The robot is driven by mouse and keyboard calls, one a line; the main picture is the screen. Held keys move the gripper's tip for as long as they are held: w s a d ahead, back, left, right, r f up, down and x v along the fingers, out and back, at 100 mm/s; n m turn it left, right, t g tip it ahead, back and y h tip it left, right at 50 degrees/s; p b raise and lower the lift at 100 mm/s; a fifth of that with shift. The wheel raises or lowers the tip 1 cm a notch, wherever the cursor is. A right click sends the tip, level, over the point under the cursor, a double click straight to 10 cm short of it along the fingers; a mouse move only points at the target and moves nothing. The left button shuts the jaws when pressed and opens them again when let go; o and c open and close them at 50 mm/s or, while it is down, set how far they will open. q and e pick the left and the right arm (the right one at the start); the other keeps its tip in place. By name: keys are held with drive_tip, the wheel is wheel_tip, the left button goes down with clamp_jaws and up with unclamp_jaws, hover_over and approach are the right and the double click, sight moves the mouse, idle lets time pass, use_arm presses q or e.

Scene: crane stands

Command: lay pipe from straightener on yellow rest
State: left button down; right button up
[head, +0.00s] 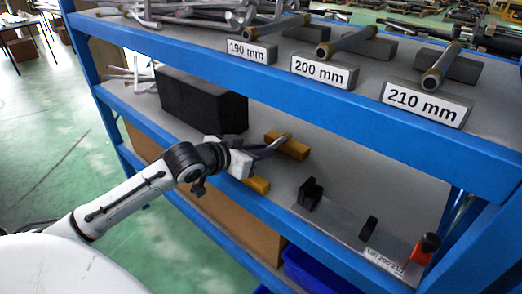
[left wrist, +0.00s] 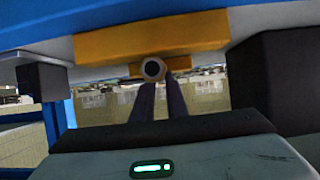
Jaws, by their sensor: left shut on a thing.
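My left gripper (head: 270,147) reaches over the middle shelf, between two yellow rest blocks. One yellow rest (head: 293,147) is just beyond the fingertips; the other yellow rest (head: 257,185) is nearer, partly under my gripper. In the left wrist view, which looks upside down, the round hollow end of a pipe (left wrist: 152,69) sits at the fingertips, in line with a yellow rest (left wrist: 150,38). My left gripper is shut on this pipe. Most of the pipe is hidden, and I cannot tell whether it touches the rests. My right gripper is not in view.
A black block (head: 200,100) stands left of my gripper. To the right lies a grey plate (head: 340,235) with black uprights and an orange-red piece (head: 425,248). The labelled upper shelf (head: 320,71) holds short pipes on blocks. Blue shelf edges border the space.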

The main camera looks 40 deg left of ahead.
use_arm(q)
drive_tip(key=c, duration=1.7)
unclamp_jaws()
drive_tip(key=v, duration=1)
drive_tip(key=shift+s+r, duration=0.1)
drive_tip(key=shift+r, duration=0.05)
